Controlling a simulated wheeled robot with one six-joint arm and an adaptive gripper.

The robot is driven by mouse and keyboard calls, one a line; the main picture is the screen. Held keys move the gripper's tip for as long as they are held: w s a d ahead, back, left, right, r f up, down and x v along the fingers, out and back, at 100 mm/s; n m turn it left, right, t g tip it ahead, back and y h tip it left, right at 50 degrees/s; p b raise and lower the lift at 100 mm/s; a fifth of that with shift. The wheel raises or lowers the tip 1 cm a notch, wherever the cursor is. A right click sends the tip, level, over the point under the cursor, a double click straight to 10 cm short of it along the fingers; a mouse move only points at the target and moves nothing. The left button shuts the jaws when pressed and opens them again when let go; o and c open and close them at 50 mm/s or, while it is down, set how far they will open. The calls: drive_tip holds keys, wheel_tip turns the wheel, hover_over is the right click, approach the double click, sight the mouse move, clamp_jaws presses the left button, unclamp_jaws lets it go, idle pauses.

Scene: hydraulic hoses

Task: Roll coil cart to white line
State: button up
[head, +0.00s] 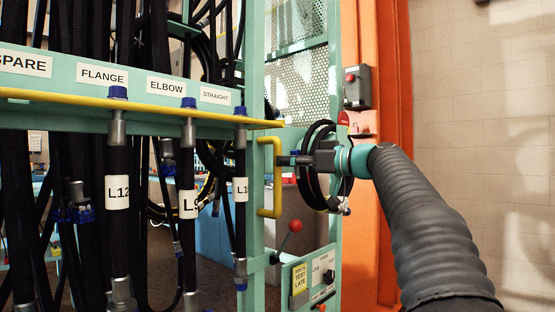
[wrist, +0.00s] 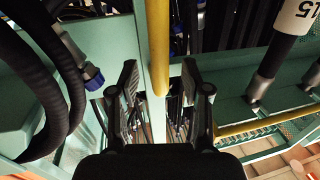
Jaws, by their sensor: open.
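A yellow handle (head: 277,190) is fixed to the green upright of a hose rack (head: 255,80). My gripper (head: 292,160) is at the handle's right side in the head view. In the wrist view the yellow bar (wrist: 158,45) runs down between the two spread fingers of my gripper (wrist: 162,88); I see no finger clearly touching it. The jaws are open. I cannot tell for sure whether this rack is the coil cart. No white line is in view, and the rack's base and any wheels are out of view.
Coiled black hose (head: 308,190) hangs close by my gripper; it also shows at the left of the wrist view (wrist: 45,75). Labelled hoses (head: 118,180) hang at the left below a yellow rail (head: 130,107). A red-knobbed lever (head: 294,227) and control panel (head: 315,277) sit below. An orange column (head: 390,80) stands right.

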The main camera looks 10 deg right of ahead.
drive_tip(key=shift+x, duration=2)
clamp_jaws()
